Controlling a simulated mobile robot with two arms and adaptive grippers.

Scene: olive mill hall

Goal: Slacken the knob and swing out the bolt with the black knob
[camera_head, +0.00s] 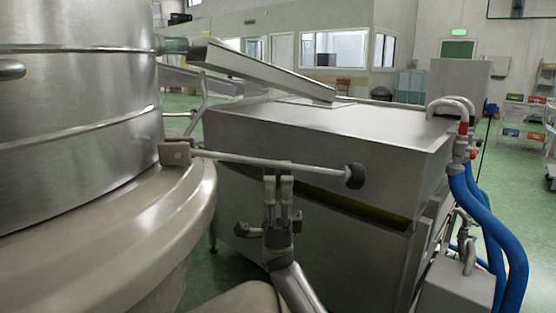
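The bolt (232,158) is a thin metal rod. It sticks out to the right, nearly level, from a bracket (175,153) on the rim of the large steel vessel (75,130). The ribbed black knob (354,176) sits at its free end, clear of the vessel. My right gripper (278,168) comes up from below, and its fingertips meet the rod about midway between bracket and knob. Its fingers stand close together, closed at the rod; the exact contact is partly hidden. My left gripper is not in view.
A big steel box machine (330,130) stands close behind the bolt, with a chute (265,70) leading onto it. Blue hoses (495,225) and pipes are at its right. The vessel's broad rim (150,220) fills the lower left. Green floor shows further back.

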